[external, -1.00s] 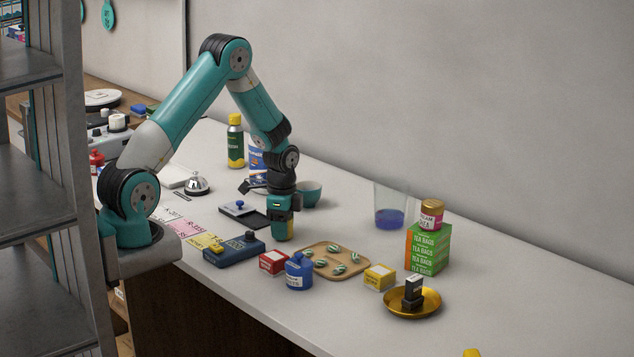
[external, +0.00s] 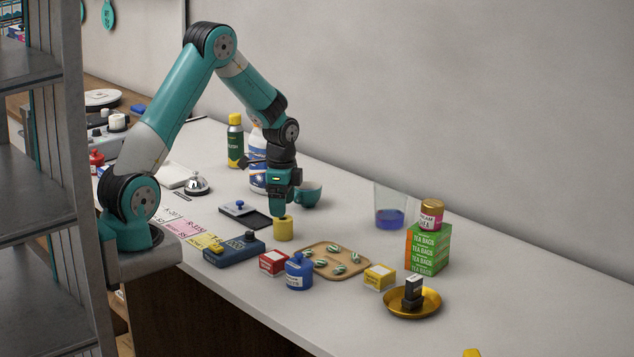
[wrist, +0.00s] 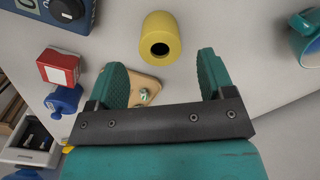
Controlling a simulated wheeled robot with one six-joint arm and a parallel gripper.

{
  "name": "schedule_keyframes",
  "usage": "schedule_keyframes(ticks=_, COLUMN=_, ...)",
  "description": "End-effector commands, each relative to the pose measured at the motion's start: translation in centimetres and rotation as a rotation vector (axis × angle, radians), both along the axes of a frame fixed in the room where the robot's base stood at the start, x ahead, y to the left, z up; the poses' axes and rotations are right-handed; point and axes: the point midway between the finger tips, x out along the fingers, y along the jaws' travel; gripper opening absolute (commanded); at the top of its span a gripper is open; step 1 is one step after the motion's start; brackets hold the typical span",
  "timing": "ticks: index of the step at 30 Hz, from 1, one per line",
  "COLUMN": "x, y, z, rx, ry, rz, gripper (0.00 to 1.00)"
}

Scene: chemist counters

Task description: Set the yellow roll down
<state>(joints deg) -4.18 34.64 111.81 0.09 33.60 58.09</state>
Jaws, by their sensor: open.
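The yellow roll (external: 283,229) stands upright on the white counter, between the dark blue device and the teal cup. In the wrist view the yellow roll (wrist: 160,38) shows its dark centre hole and lies beyond my fingertips, apart from them. My gripper (external: 281,211) is above the roll in the external view, pointing down. In the wrist view my gripper (wrist: 160,75) has its two teal fingers spread wide with nothing between them.
A dark blue device (external: 234,250) is left of the roll. A teal cup (external: 307,195) stands behind.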

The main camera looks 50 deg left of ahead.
Motion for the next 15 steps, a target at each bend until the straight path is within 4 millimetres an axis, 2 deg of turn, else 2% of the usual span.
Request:
schedule_keyframes(ticks=3, x=0.1, y=0.0, z=2.5, rx=0.001, ry=-0.004, rz=0.0, gripper=0.75)
schedule_keyframes(ticks=6, x=0.0, y=0.0, z=4.0, rx=0.0, ry=-0.004, rz=0.0, gripper=0.75)
schedule_keyframes(ticks=11, x=-0.2, y=0.2, z=5.7, rx=0.005, ry=-0.003, rz=0.018, gripper=0.75)
schedule_keyframes(ticks=14, x=-1.9, y=1.6, z=7.6, rx=0.033, ry=-0.018, rz=0.141, gripper=0.75)
schedule_keyframes(ticks=15, x=-3.2, y=2.5, z=8.7, rx=0.054, ry=-0.029, rz=0.23, gripper=0.75)
